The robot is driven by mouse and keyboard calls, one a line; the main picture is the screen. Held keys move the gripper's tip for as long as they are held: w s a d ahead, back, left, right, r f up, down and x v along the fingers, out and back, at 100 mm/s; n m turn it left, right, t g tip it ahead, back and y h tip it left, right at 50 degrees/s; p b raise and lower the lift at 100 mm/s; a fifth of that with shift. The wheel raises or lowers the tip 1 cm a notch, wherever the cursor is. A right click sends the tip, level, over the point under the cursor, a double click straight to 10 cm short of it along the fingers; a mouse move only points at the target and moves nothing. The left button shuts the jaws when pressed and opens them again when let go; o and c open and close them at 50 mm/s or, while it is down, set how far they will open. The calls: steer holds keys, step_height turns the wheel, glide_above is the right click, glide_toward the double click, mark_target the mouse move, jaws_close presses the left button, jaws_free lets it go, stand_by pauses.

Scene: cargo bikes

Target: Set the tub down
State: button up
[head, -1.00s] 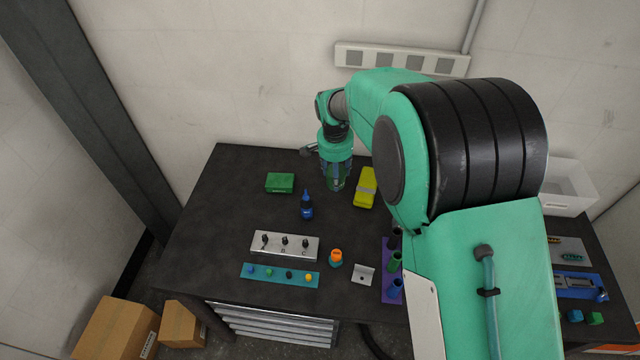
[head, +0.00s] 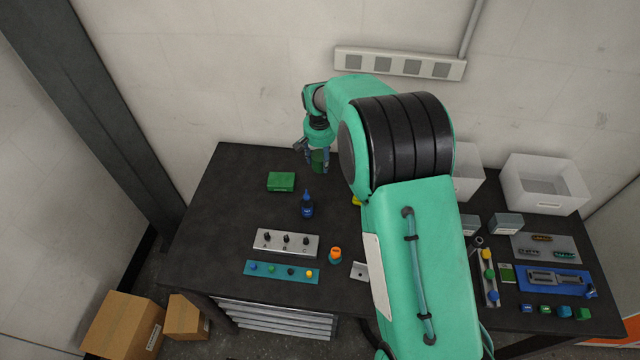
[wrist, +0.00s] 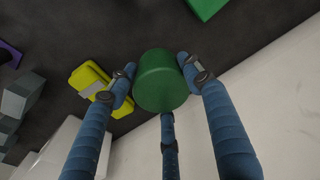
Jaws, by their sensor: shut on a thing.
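A green round tub (wrist: 160,82) is between the fingers of my gripper (wrist: 157,85) in the wrist view. My gripper is shut on it, with blue fingers at its left and right sides and a third finger below it. In the head view my gripper (head: 318,160) is at the back of the dark workbench (head: 225,215), right of the green box, and the tub (head: 319,160) shows partly between the fingers. I cannot tell whether the tub touches the bench top.
A switch plate (head: 285,243) is nearer the front. The white wall is close behind.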

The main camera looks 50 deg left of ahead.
steer(key=shift+f, duration=0.1)
stand_by(0.4)
steer(key=shift+f, duration=3)
steer(key=shift+f, duration=0.1)
steer(key=shift+f, duration=1.8)
steer(key=shift+f, duration=0.15)
steer(key=o, duration=1.3)
steer(key=shift+s+d+r, duration=0.15)
steer(key=shift+r, duration=1.9)
steer(key=shift+s+d+r, duration=0.2)
steer(key=shift+r, duration=1.8)
steer(key=shift+s+d+r, duration=0.15)
steer(key=shift+r, duration=1.9)
